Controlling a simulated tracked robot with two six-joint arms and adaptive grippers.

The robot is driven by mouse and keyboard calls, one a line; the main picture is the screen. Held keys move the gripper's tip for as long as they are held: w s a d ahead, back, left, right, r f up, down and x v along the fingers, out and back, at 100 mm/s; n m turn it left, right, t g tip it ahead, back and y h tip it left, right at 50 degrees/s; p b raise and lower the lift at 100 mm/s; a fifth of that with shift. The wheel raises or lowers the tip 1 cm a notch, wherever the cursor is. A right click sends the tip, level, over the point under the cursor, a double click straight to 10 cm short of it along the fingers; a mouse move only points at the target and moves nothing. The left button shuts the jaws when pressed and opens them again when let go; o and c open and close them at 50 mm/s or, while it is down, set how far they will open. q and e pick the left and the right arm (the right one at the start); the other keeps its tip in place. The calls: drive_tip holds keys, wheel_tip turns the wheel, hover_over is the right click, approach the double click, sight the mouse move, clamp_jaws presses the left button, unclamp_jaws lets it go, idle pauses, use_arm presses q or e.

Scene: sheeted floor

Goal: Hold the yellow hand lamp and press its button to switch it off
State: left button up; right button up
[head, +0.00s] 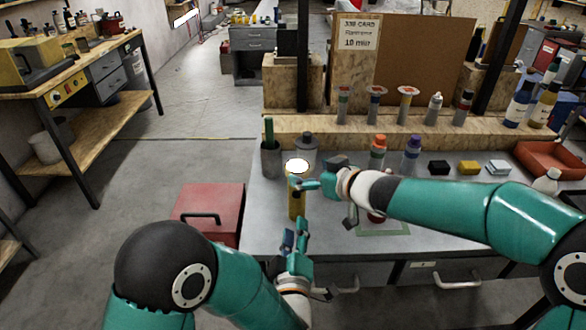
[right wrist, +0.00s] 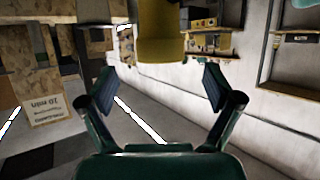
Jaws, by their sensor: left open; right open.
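The yellow hand lamp (head: 297,202) stands upright near the left front of the grey worktop (head: 262,222), and its round top glows bright white. My right gripper (head: 315,175) is open just right of the lamp, near its upper part. In the right wrist view the yellow lamp (right wrist: 172,38) shows at the top, between the two spread fingers but ahead of their tips. My left gripper (head: 295,234) is open and empty below the lamp in the head view, pointing up toward it. I cannot make out the lamp's button.
Behind the lamp stand a dark cup (head: 270,158) and a grey bottle (head: 306,150). Orange-topped (head: 377,152) and purple-topped bottles (head: 412,152) stand to the right. A red box (head: 208,212) is left of the worktop. A red tray (head: 552,160) lies at the far right.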

sight(303, 170)
drive_tip(key=shift+x, duration=2.7)
drive_tip(key=shift+c, duration=0.2)
drive_tip(key=c, duration=1.3)
use_arm(q)
clamp_jaws()
drive_tip(key=shift+f, duration=0.1)
